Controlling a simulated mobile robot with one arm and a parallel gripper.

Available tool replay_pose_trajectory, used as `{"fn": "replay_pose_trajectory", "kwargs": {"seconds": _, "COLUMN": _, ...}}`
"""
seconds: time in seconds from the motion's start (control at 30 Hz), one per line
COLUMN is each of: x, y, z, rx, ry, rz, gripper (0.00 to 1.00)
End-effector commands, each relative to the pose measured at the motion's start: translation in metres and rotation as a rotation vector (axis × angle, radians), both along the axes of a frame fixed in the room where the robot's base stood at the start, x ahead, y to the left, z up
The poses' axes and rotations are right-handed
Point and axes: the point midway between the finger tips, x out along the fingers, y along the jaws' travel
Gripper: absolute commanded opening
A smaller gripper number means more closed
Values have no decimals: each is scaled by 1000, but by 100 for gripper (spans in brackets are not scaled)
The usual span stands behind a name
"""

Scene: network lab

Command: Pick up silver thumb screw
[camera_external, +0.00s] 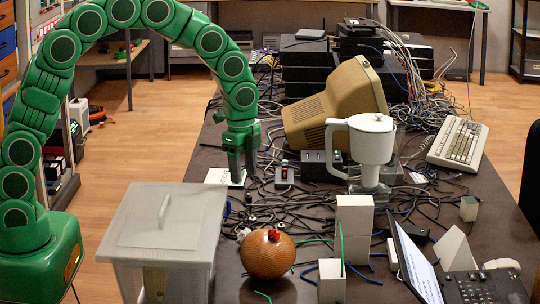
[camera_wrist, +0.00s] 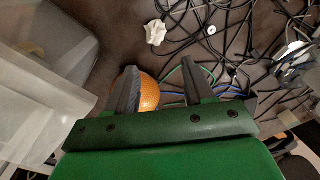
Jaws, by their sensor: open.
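My green gripper (camera_external: 236,180) points down over the dark table in the external view, with its tips near a white flat piece on the table's left side. In the wrist view its two dark fingers (camera_wrist: 163,75) are spread apart with nothing between them. A small pale round piece (camera_wrist: 211,30) lies among the cables beyond the fingertips in the wrist view. It may be the silver thumb screw, but it is too small to be sure. A white lobed piece (camera_wrist: 155,32) lies to its left. I cannot clearly pick out the screw in the external view.
A grey lidded bin (camera_external: 165,225) and an orange ball (camera_external: 267,258) stand at the front. A beige monitor (camera_external: 335,105), a white-lidded jug (camera_external: 371,140), a white box (camera_external: 354,225) and a keyboard (camera_external: 457,143) stand to the right. Loose cables cover much of the table.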

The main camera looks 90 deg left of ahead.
Motion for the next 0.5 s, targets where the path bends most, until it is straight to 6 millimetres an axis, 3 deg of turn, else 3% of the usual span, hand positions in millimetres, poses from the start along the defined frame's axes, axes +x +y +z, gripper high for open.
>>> {"fn": "replay_pose_trajectory", "kwargs": {"seconds": 0.3, "x": 12, "y": 75, "z": -61, "rx": 6, "ry": 21, "rz": -34, "gripper": 53}}
{"fn": "replay_pose_trajectory", "kwargs": {"seconds": 0.5, "x": 12, "y": 110, "z": -93, "rx": 2, "ry": 31, "rz": -39, "gripper": 53}}
